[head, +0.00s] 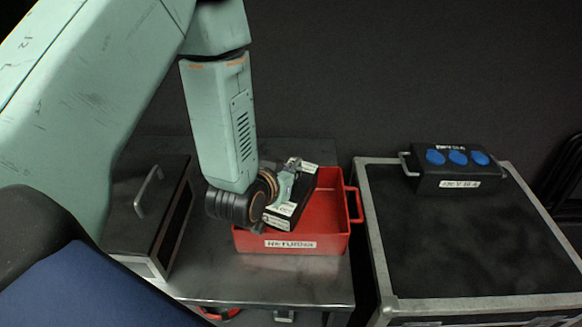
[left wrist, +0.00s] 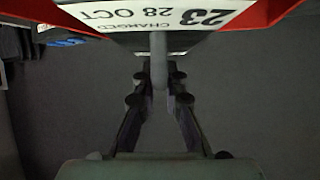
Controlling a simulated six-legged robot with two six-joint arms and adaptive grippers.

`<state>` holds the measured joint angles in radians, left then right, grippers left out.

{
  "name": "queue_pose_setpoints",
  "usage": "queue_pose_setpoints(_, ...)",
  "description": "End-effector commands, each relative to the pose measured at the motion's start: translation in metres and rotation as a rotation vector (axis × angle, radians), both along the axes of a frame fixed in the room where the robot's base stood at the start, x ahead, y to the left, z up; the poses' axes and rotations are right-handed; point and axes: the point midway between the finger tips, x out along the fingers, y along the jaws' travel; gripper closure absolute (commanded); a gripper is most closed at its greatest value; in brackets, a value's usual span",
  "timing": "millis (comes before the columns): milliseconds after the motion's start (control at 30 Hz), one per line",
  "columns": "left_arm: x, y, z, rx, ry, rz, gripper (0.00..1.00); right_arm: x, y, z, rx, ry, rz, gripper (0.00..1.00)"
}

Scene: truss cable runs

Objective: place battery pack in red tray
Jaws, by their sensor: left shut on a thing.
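The battery pack (head: 303,190) is a black block with white labels and a grey handle. My left gripper (head: 284,188) is shut on the handle; the hand partly hides the pack. The pack is within the outline of the red tray (head: 328,228), set at an angle to its walls. I cannot tell whether it rests on the tray floor. In the left wrist view the fingers (left wrist: 160,78) close on the grey handle, below the pack's white label (left wrist: 155,15). Red tray edges show at the top corners. My right gripper is not in view.
The tray stands on a metal table (head: 260,278). A black case (head: 135,215) with a handle is to its left. To the right, a large black case (head: 450,240) with metal edges carries a black box with blue sockets (head: 455,170). Most of that case top is bare.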

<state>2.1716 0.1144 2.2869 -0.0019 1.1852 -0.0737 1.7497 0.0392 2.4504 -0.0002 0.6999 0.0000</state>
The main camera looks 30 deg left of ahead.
Motion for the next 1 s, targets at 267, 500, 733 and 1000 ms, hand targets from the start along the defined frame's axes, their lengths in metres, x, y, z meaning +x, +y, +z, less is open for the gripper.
queue_pose_setpoints(267,0.003,0.0,-0.022,0.001,-0.008,0.0,1.0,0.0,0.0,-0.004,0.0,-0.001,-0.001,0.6)
queue_pose_setpoints(500,0.005,0.0,-0.044,0.001,-0.01,0.0,1.0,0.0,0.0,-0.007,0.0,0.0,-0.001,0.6)
queue_pose_setpoints(733,0.005,0.0,-0.045,0.0,-0.01,-0.001,1.0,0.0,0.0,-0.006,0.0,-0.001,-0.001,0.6)
queue_pose_setpoints(1000,0.003,0.0,-0.051,0.0,-0.002,0.0,0.88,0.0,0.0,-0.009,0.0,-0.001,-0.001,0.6)
